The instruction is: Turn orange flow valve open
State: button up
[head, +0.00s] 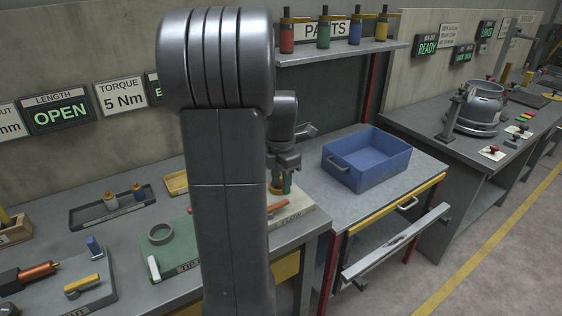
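A small orange lever (279,206) shows just right of my arm, on a pale plate (296,214) whose lettering appears to read FLOW. The plate lies near the right front corner of the left bench. Part of the lever and the plate's left side are hidden behind my arm. My gripper (281,180) points down just above and behind the lever, at a small green and brass-coloured fitting. The view is too small to show whether my fingers touch the fitting or the lever, or how they are set.
A shelf (340,52) with several bottles hangs behind. A green mat (178,259) with a grey ring (161,234) and a tray (112,208) lie left of my arm.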

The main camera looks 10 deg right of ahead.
aim_at(281, 202)
notch_tip(281, 202, up, 8)
jog(key=shift+f, duration=0.1)
dwell(0.4)
notch_tip(281, 202, down, 14)
dwell(0.5)
dwell(0.4)
notch_tip(281, 202, up, 14)
notch_tip(281, 202, down, 13)
jog(key=shift+f, duration=0.5)
jog(key=shift+s+d+r+m, duration=0.1)
jog(key=shift+s+m, duration=0.15)
jog(key=shift+m, duration=0.45)
jog(key=shift+s+d+m, duration=0.1)
jog(key=shift+s+m, duration=0.1)
jog(key=shift+m, duration=0.5)
